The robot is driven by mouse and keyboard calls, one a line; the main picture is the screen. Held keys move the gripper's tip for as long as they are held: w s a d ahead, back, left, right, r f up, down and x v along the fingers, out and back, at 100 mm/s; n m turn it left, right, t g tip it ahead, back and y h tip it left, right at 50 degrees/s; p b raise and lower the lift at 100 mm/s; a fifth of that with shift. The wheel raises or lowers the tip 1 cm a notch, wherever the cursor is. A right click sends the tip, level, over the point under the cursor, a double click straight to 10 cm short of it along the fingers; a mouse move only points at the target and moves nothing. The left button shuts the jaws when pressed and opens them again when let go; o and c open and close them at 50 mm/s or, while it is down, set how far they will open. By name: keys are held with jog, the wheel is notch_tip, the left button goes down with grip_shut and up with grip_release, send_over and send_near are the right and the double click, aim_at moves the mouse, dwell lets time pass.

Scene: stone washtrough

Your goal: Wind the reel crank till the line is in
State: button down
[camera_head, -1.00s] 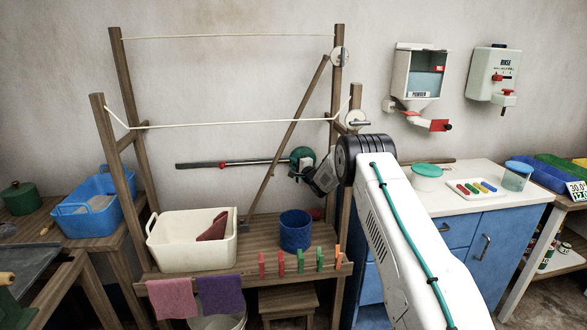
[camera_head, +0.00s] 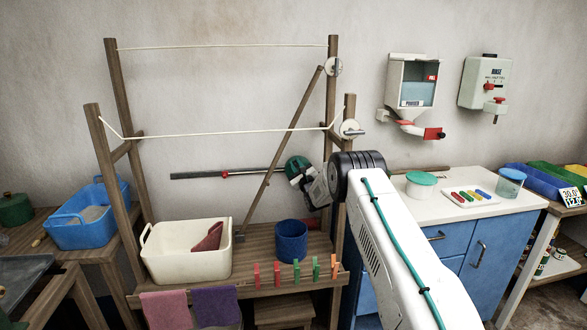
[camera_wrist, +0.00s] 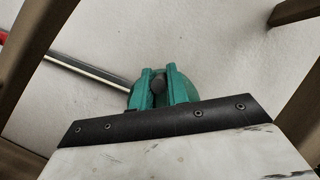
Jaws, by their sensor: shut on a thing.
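My gripper (camera_head: 303,179) is at the reel, partly hidden by my wrist. In the wrist view, my gripper (camera_wrist: 161,86) shows as two green jaws beyond a black plate. They close around a dark round crank knob (camera_wrist: 158,88). The crank's arm is hidden. A red mark (camera_head: 225,174) sits on the bar. Cream lines (camera_head: 235,131) run across the rack's posts, with white pulleys (camera_head: 350,128) at the right.
A slanted wooden brace (camera_head: 280,150) crosses just left of the reel, and a rack post (camera_head: 348,185) stands close to my wrist. Below are a cream basin (camera_head: 185,262), a blue bucket (camera_head: 291,243) and several clothes pegs. A blue cabinet (camera_head: 455,245) stands right of my arm.

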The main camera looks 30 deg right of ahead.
jog(key=shift+s+d+r+m+h, duration=0.1)
jog(key=shift+d+m+h, duration=0.25)
jog(key=shift+m, duration=0.4)
jog(key=shift+s+d+r+m+h, duration=0.1)
jog(key=shift+d+m+h, duration=0.1)
jog(key=shift+m+h, duration=0.45)
jog(key=shift+d+m+h, duration=0.2)
jog(key=shift+d+m, duration=0.05)
jog(key=shift+m, duration=0.65)
jog(key=c, duration=1.4)
grip_release()
jog(key=shift+f, duration=0.1)
jog(key=v, duration=0.7)
jog(key=shift+s+f, duration=0.2)
jog(key=shift+s, duration=0.1)
jog(key=shift+a, duration=0.1)
